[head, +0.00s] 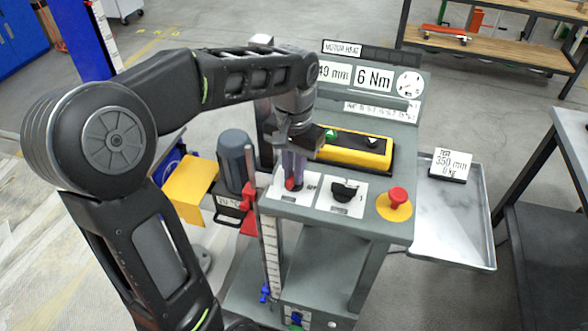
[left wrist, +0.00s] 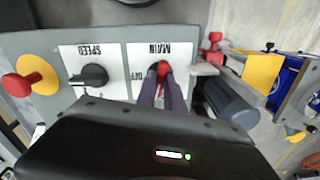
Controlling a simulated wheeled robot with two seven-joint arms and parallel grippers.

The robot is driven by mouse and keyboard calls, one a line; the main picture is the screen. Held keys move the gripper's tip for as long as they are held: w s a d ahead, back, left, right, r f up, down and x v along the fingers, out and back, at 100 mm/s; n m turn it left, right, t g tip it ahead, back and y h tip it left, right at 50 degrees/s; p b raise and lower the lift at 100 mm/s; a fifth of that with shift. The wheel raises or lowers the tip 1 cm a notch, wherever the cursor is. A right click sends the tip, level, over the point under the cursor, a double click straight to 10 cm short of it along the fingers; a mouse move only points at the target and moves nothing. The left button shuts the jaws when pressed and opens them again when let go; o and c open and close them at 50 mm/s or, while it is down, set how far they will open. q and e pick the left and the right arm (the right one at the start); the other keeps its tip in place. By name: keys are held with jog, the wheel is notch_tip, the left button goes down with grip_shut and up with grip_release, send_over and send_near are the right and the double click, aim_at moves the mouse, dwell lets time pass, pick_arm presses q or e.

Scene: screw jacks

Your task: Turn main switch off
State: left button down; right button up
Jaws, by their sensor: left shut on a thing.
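The main switch (head: 293,184) is a red knob on a white plate at the panel's front left corner. In the left wrist view the red knob (left wrist: 163,68) shows at the fingertips, beside upside-down "MAIN" and "OFF" lettering. My left gripper (head: 292,172) reaches down from above onto the switch. Its dark fingers (left wrist: 162,88) are shut on the red knob and hide part of it. The knob's exact angle cannot be told. My right gripper is in neither view.
A black speed knob (head: 345,191) and a red emergency button (head: 397,196) on yellow sit right of the switch. A yellow pendant (head: 355,151) lies behind. A grey motor (head: 236,158) stands left. A metal tray (head: 455,225) extends right.

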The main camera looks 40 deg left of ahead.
pick_arm(q)
jog(key=m, duration=0.4)
jog(key=shift+m, duration=0.3)
jog(key=m, duration=0.3)
jog(key=shift+m, duration=0.3)
jog(key=m, duration=0.3)
jog(key=shift+w+m+p, duration=0.1)
jog(key=shift+m+p, duration=0.2)
jog(key=shift+p, duration=0.05)
jog(key=shift+m, duration=1.8)
jog(key=c, duration=1.4)
grip_release()
jog(key=shift+c, duration=0.2)
jog(key=shift+r, duration=0.1)
